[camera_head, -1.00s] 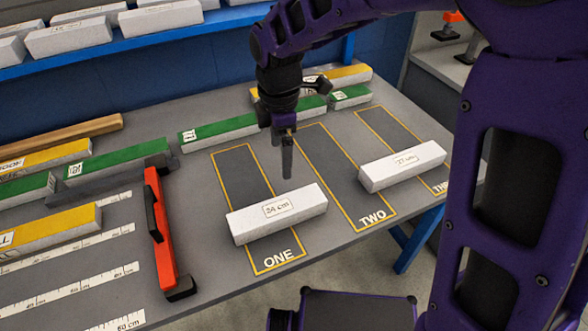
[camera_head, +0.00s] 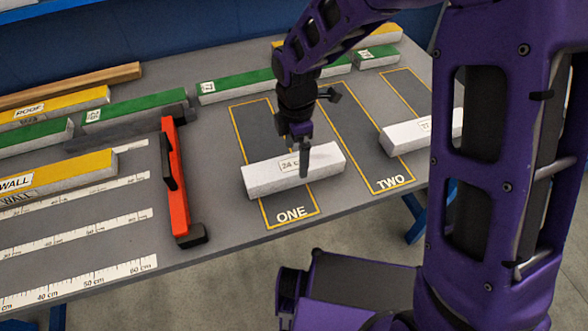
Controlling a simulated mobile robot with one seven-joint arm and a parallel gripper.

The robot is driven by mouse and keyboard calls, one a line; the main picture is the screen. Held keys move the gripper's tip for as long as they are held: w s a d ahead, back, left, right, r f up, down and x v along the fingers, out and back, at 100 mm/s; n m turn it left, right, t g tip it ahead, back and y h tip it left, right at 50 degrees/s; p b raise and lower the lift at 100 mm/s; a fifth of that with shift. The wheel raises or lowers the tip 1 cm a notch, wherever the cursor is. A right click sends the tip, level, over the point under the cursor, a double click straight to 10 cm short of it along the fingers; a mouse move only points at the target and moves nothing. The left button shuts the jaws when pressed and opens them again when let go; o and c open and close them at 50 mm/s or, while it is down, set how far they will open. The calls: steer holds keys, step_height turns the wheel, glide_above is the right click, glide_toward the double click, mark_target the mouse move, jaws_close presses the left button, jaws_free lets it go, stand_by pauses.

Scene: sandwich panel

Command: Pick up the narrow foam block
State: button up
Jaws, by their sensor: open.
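A white foam block labelled 24 cm (camera_head: 265,178) lies across the outlined space ONE, near the table's front edge. A second white foam block, labelled 27 cm earlier (camera_head: 405,138), lies to the right past space TWO, its right end hidden behind my arm. I cannot tell for sure which is the narrow one. My gripper (camera_head: 304,170) points down over the 24 cm block, its finger covering part of the label. It is open and holds nothing. Whether it touches the block or hovers cannot be told.
A red-and-black clamp-like tool (camera_head: 176,190) lies left of space ONE. Green-topped strips (camera_head: 235,90) lie behind the spaces. Yellow-topped WALL (camera_head: 60,175) and ROOF (camera_head: 60,108) pieces are at the left. The back of space ONE (camera_head: 255,120) is clear.

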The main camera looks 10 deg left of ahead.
mark_target(294, 163)
steer(key=f, duration=0.3)
steer(key=f+b, duration=0.1)
steer(key=f, duration=0.1)
steer(key=shift+a, duration=0.25)
steer(key=shift+w, duration=0.1)
steer(key=c, duration=1.2)
